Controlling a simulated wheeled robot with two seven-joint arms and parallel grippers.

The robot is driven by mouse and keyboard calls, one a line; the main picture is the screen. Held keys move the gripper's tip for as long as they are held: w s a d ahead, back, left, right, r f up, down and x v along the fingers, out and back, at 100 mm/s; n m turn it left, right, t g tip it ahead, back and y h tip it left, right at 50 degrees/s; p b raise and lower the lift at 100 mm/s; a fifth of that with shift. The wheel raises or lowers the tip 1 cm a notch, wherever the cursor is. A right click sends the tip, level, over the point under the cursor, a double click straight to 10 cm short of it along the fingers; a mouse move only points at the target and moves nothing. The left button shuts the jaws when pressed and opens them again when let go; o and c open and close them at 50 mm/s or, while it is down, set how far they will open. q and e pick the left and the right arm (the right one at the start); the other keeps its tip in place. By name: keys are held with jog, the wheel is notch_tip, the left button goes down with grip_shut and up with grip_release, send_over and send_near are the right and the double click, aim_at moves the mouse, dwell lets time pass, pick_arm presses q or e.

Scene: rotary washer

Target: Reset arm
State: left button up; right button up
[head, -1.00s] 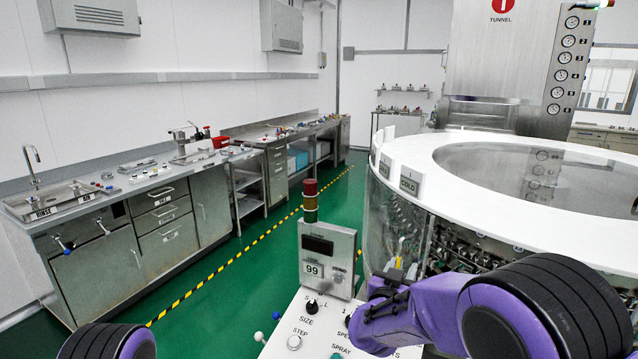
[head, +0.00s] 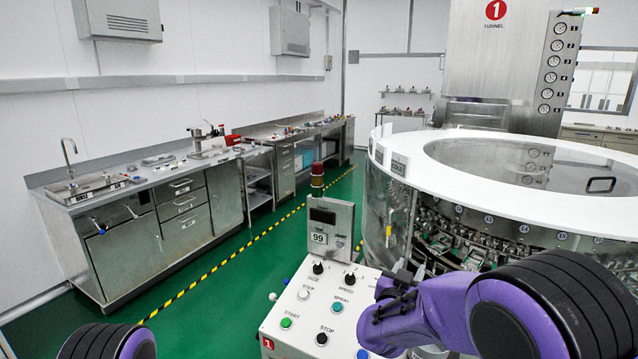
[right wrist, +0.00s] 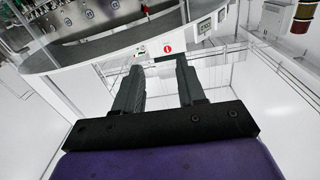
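My right arm, purple and black, comes in from the lower right of the head view. Its dark gripper (head: 396,288) hangs above the right side of the control panel (head: 310,309). In the right wrist view the two black fingers (right wrist: 159,80) stand apart with nothing between them, so it is open and empty. A purple and black part of my left arm shows at the bottom left of the head view; its gripper is out of frame.
The round washer (head: 410,165) with a white rim stands right, close behind my right arm. A display box (head: 331,230) with a signal lamp (head: 317,180) rises behind the panel. A steel bench with a sink (head: 85,188) lines the left wall. The green floor between is clear.

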jog(key=s+d+f+g+y+b, duration=0.2)
jog(key=s+f, duration=0.4)
jog(key=f, duration=0.4)
jog(key=s+d+f+g+y+b, duration=0.1)
jog(key=s+d+f, duration=0.1)
jog(key=s+f, duration=0.6)
jog(key=s+d+f+g+y+b, duration=0.2)
jog(key=s+f, duration=0.2)
jog(key=f, duration=0.8)
pick_arm(q)
notch_tip(320, 180, down, 10)
jog(key=b, duration=0.5)
jog(key=shift+w, duration=0.4)
pick_arm(e)
jog(key=s+d+f+g, duration=0.1)
jog(key=s+f+g, duration=0.1)
jog(key=s+f, duration=0.3)
jog(key=s+d+f+g, duration=0.1)
jog(key=s+f+g, duration=0.2)
jog(key=s, duration=0.9)
jog(key=s+d+f+g, duration=0.1)
jog(key=s+f+g, duration=0.1)
jog(key=s+f, duration=0.6)
jog(key=shift+s+d+y, duration=0.2)
jog(key=shift+s+y, duration=0.1)
jog(key=shift+s, duration=0.35)
